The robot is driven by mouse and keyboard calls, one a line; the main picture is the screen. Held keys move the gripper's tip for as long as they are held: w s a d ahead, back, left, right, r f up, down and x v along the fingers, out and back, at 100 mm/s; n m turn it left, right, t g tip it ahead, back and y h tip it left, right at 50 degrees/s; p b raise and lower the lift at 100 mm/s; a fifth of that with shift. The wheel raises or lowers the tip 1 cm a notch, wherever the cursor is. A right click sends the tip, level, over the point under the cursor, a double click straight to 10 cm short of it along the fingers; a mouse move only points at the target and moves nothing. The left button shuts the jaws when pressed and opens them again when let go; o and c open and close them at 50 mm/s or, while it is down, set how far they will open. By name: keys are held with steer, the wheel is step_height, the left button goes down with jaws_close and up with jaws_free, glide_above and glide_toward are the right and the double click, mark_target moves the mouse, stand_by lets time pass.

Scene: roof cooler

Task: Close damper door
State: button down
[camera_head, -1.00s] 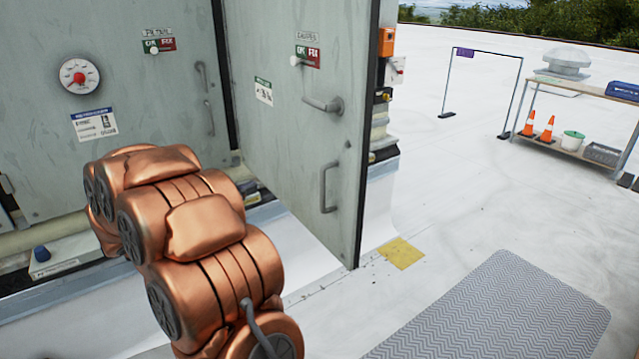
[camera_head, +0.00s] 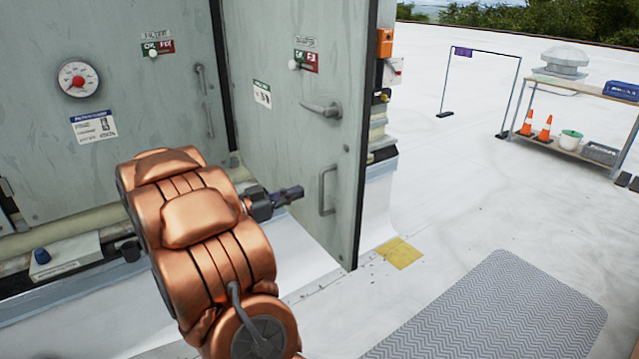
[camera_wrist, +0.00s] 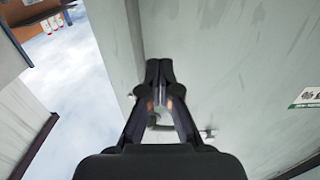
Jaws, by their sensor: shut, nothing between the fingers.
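The damper door (camera_head: 285,150) is a grey-green panel standing open, swung out from the cabinet, in the head view. It has a lever handle (camera_head: 322,109) and a lower pull handle (camera_head: 327,190). My gripper (camera_head: 298,193) is shut and empty, in front of the door's face and left of the pull handle. In the wrist view the shut fingers (camera_wrist: 158,70) point along the pale door panel (camera_wrist: 225,60). A dark handle (camera_wrist: 190,131) is partly hidden behind them. I cannot tell whether the fingers touch the door.
The neighbouring closed door (camera_head: 110,140) has a round gauge (camera_head: 77,78). A yellow floor patch (camera_head: 400,253) and a grey mat (camera_head: 495,310) lie right of the open door. A shelf (camera_head: 580,150) with cones stands farther right.

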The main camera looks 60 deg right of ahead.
mark_target(329, 182)
steer(key=shift+p+x, duration=1)
steer(key=shift+x, duration=2.8)
steer(key=shift+d, duration=0.1)
